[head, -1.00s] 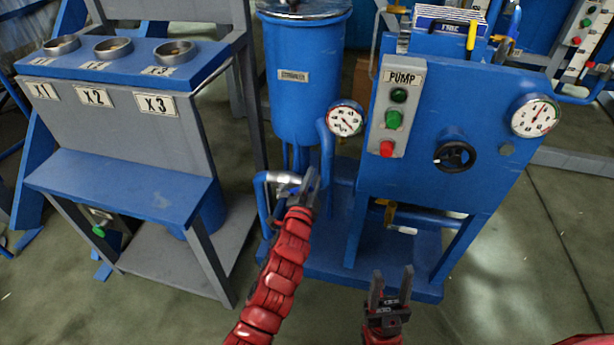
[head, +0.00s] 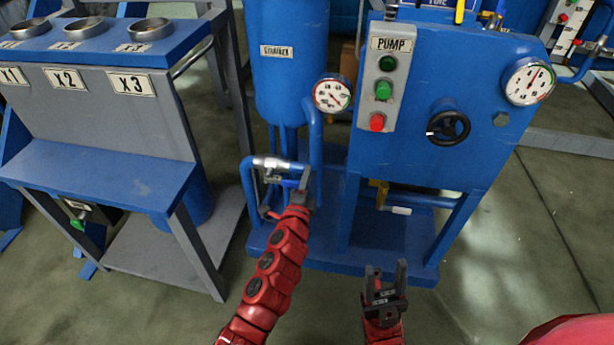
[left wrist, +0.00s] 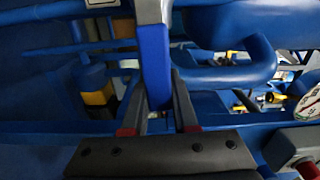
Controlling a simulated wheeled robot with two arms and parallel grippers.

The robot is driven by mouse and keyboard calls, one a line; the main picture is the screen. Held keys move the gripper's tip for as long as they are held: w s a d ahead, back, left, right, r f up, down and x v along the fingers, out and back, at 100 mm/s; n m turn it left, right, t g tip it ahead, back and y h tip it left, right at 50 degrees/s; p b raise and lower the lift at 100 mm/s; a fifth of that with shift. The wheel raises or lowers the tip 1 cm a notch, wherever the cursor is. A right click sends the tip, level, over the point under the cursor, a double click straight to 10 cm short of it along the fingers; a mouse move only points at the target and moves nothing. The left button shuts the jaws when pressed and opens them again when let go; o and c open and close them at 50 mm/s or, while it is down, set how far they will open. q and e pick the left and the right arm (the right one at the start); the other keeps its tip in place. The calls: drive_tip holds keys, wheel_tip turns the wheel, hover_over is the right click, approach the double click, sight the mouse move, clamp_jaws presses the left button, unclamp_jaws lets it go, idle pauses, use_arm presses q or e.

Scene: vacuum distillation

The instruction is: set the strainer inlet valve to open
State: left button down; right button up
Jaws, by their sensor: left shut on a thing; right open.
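The strainer (head: 290,85) is a blue tank labelled STRAINER. Below it a blue pipe (head: 247,185) runs into a silver valve body (head: 275,163). A blue valve handle (head: 289,183) shows just under the silver part. My left gripper (head: 305,187) reaches it from the front. In the left wrist view the blue handle (left wrist: 154,65) lies between the two fingers (left wrist: 156,105), and the gripper is shut on it. The fingers partly hide the handle in the head view, so its exact angle is hard to tell. My right gripper (head: 384,278) is open and empty, in front of the pump stand.
A blue pump panel (head: 420,160) with buttons, a black handwheel (head: 448,126) and a gauge (head: 528,81) stands at the right. Another gauge (head: 332,94) is beside the strainer. A grey and blue rack (head: 100,175) stands at the left. Front floor is clear.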

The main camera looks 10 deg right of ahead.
idle(0.3)
use_arm(q)
drive_tip(key=c, duration=0.7)
unclamp_jaws()
drive_tip(key=p+v, duration=0.2)
drive_tip(key=v, duration=1.5)
drive_tip(key=shift+s+p, duration=0.15)
drive_tip(key=shift+p, duration=0.25)
